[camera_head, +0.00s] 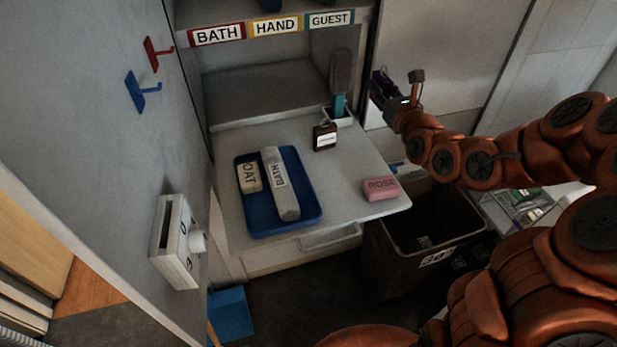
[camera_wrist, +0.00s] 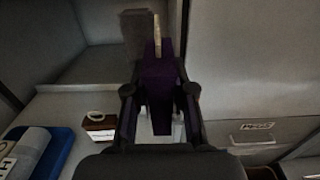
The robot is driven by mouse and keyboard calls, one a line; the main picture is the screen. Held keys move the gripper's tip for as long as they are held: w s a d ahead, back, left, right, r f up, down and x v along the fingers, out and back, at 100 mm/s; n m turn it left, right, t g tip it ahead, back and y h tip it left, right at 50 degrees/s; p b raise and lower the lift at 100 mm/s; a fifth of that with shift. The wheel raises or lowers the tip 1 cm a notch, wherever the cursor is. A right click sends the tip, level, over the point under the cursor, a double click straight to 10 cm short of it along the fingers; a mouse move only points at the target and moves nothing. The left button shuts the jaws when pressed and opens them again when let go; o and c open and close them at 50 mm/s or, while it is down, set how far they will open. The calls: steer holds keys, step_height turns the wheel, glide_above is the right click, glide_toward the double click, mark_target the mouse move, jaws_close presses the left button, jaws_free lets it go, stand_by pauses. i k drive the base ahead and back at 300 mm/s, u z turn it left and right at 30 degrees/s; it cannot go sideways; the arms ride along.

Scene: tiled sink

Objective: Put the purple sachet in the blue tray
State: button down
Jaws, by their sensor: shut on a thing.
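My gripper (camera_head: 396,98) is raised to the right of the shelf unit, in front of the pale wall panels. It is shut on the purple sachet (camera_head: 377,84), which shows dark and partly hidden in the head view. In the wrist view the purple sachet (camera_wrist: 160,84) stands upright between the fingers of my gripper (camera_wrist: 160,92). The blue tray (camera_head: 262,229) lies on the white counter, to the left of and below my gripper. It holds a cream bar marked OAT (camera_head: 249,177) and a grey-white tube marked BATH (camera_head: 281,183). The tray's corner (camera_wrist: 56,152) also shows at lower left in the wrist view.
A small brown bottle (camera_head: 325,136) and a brush in a holder (camera_head: 340,85) stand at the counter's back right. A pink ROSE soap (camera_head: 381,188) lies near the right edge. An open bin (camera_head: 390,262) stands below.

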mark_target(264, 212)
steer(key=z, duration=0.1)
steer(key=k, duration=2.25)
steer(key=u, duration=1.3)
steer(key=i, duration=1.5)
